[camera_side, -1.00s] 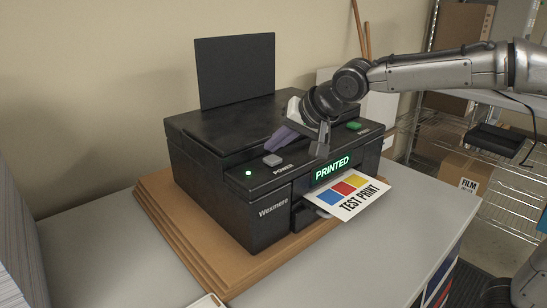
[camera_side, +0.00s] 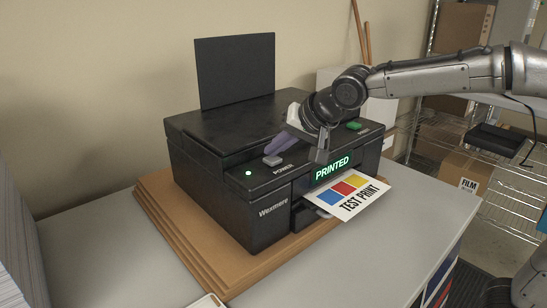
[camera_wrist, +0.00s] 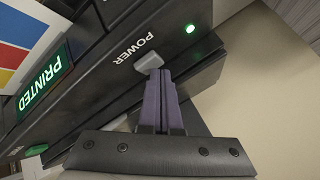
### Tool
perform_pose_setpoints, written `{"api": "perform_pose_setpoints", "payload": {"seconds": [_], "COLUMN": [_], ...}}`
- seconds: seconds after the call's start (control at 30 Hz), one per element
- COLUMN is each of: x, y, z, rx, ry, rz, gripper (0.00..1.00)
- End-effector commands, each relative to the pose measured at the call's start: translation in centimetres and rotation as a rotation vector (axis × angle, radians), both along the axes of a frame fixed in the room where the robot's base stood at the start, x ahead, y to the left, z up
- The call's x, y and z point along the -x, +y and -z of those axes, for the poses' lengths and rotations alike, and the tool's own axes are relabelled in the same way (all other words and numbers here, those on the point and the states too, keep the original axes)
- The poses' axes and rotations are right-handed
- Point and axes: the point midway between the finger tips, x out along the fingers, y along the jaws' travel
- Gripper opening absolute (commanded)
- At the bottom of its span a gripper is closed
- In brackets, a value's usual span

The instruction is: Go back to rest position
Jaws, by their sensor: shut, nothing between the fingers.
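My gripper (camera_side: 276,148) is shut and empty, with its purple fingers together just above the black printer's (camera_side: 228,180) top front edge. In the wrist view the fingertips (camera_wrist: 162,78) are right by the grey POWER button (camera_wrist: 149,63); I cannot tell whether they touch it. The grey button also shows in the side view (camera_side: 272,160). A green power light (camera_side: 248,173) is lit. The display (camera_side: 332,167) reads PRINTED in green. A sheet marked TEST PRINT (camera_side: 350,196) with blue, red and yellow squares sticks out of the front slot.
The printer stands on stacked brown boards (camera_side: 180,240) on a grey table (camera_side: 330,270). A green button (camera_side: 353,126) is at the printer's right. A black panel (camera_side: 235,70) rises at its back. Wire shelving with boxes (camera_side: 466,170) stands at the right.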

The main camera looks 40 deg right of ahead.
Motion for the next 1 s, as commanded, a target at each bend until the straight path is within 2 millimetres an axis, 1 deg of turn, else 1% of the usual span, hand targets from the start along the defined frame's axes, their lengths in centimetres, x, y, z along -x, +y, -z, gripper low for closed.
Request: {"api": "perform_pose_setpoints", "payload": {"seconds": [0.63, 0.77, 1.0], "x": [0.0, 0.0, 0.0], "y": [0.0, 0.0, 0.0], "z": [0.4, 0.1, -1.2], "rx": [0.0, 0.0, 0.001], "ry": [0.0, 0.0, -0.001], "rz": [0.0, 0.0, -0.001], "gripper": [0.0, 0.0, 0.0]}}
